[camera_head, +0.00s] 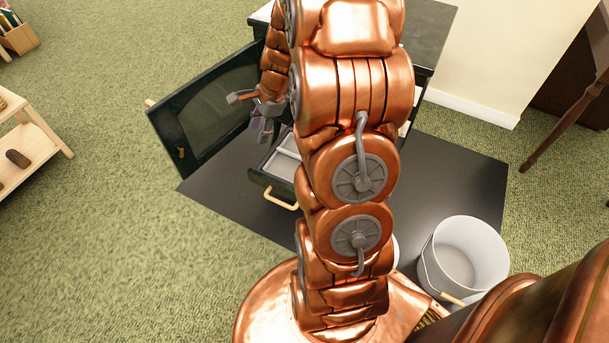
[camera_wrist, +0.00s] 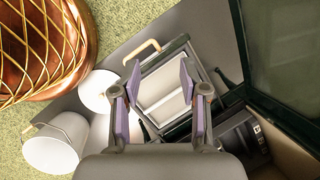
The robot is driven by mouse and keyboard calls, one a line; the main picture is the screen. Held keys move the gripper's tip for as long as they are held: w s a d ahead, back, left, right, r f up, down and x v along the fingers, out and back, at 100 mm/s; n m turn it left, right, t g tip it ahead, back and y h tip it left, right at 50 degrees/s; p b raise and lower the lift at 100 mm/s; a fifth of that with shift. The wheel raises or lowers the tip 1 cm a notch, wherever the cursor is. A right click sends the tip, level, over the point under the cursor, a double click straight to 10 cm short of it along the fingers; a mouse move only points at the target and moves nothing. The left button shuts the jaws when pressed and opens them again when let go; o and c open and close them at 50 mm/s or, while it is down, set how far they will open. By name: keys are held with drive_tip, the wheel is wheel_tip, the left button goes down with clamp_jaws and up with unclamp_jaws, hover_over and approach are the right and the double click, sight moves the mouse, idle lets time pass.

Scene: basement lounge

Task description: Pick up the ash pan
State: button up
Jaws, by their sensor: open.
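The ash pan (camera_head: 285,165) is a shallow tray with a pale inside, a dark front and a tan handle (camera_head: 281,199). It sticks out low from the front of the dark stove (camera_head: 428,32), beside the open stove door (camera_head: 213,112). My arm hides part of the pan and much of the stove. In the wrist view the pan (camera_wrist: 163,88) lies beneath my gripper (camera_wrist: 159,72), its handle (camera_wrist: 141,50) past the fingertips. My gripper also shows in the head view (camera_head: 265,128). Its fingers are apart with nothing between them. The exact height above the pan cannot be told.
A black floor mat (camera_head: 450,170) lies under the stove. A white bucket (camera_head: 465,262) stands at its right front. A white round object (camera_wrist: 97,91) stands near the bucket. A wooden shelf (camera_head: 35,140) is at far left. Green carpet is clear at left.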

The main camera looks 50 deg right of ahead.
drive_tip(key=d+f+m+b, duration=0.3)
drive_tip(key=d+f+m, duration=0.1)
drive_tip(key=d+f, duration=0.3)
drive_tip(key=d+f+m+t+h+b, duration=0.1)
drive_tip(key=d+f+m+b, duration=0.3)
drive_tip(key=d+f, duration=0.3)
drive_tip(key=d+f+m+t+b, duration=0.1)
drive_tip(key=d+f+m+b, duration=0.2)
drive_tip(key=f, duration=0.9)
drive_tip(key=shift+s+d+f+m+h+b, duration=0.15)
drive_tip(key=shift+d+m+h+b, duration=0.1)
drive_tip(key=shift+d, duration=0.7)
drive_tip(key=shift+s+d+m+h+b, duration=0.15)
drive_tip(key=shift+d+b, duration=0.1)
drive_tip(key=shift+d, duration=0.7)
drive_tip(key=shift+w+d+f, duration=0.1)
drive_tip(key=shift+w+f, duration=0.1)
drive_tip(key=shift+f, duration=0.45)
drive_tip(key=shift+a+b+x, duration=0.2)
drive_tip(key=shift+b+x, duration=0.85)
drive_tip(key=shift+x, duration=0.6)
drive_tip(key=shift+a+b+x, duration=0.15)
drive_tip(key=shift+b+x, duration=0.9)
drive_tip(key=shift+x, duration=0.55)
drive_tip(key=shift+r, duration=0.1)
clamp_jaws()
